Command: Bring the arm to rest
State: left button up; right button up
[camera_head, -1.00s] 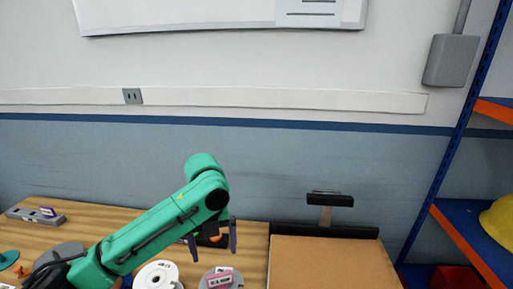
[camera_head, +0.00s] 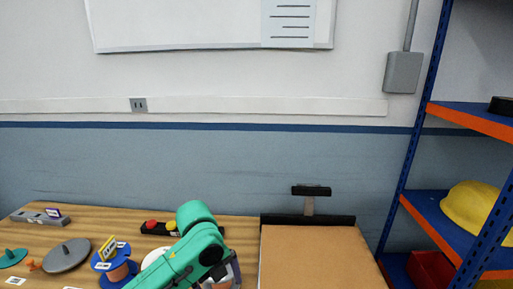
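My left arm (camera_head: 196,240) is green and reaches up from the bottom edge in the middle of the head view, over the wooden table. Its wrist bends down toward the right. Only part of my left gripper (camera_head: 235,270) shows at the wrist's lower right. Its fingertips are hidden or cut off by the frame, so I cannot tell whether it is open or holds anything. My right gripper is not in view.
A blue and orange spool (camera_head: 116,268), a grey disc (camera_head: 66,255), a green disc (camera_head: 12,258) and a white disc (camera_head: 153,258) lie left of my arm. A button box (camera_head: 155,229) sits behind. A brown board (camera_head: 320,258) is right, then blue shelving (camera_head: 405,160).

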pick_arm(q)
jog(key=s+f+n+t+h, duration=0.2)
jog(key=s+f+n, duration=0.45)
jog(key=n, duration=0.65)
jog(key=s+a+f+n+t+y, duration=0.1)
jog(key=s+a+f+n+y, duration=0.15)
jog(key=s+a+n, duration=0.35)
jog(key=s+a+f+n+y, duration=0.1)
jog(key=s+a+f+n, duration=0.25)
jog(key=a+n, duration=0.45)
jog(key=s+f+m+g, duration=0.1)
jog(key=s+f, duration=0.1)
jog(key=f, duration=1.1)
jog(key=s+f, duration=0.2)
jog(key=f, duration=1)
jog(key=s+a+f, duration=0.1)
jog(key=s+f, duration=0.5)
jog(key=s, duration=0.1)
jog(key=s+a+f+g, duration=0.1)
jog(key=s+a+f, duration=0.1)
jog(key=s+f, duration=0.4)
jog(key=shift+s+a+f+g+b, duration=0.3)
jog(key=shift+s+f+b, duration=0.05)
jog(key=shift+s, duration=0.8)
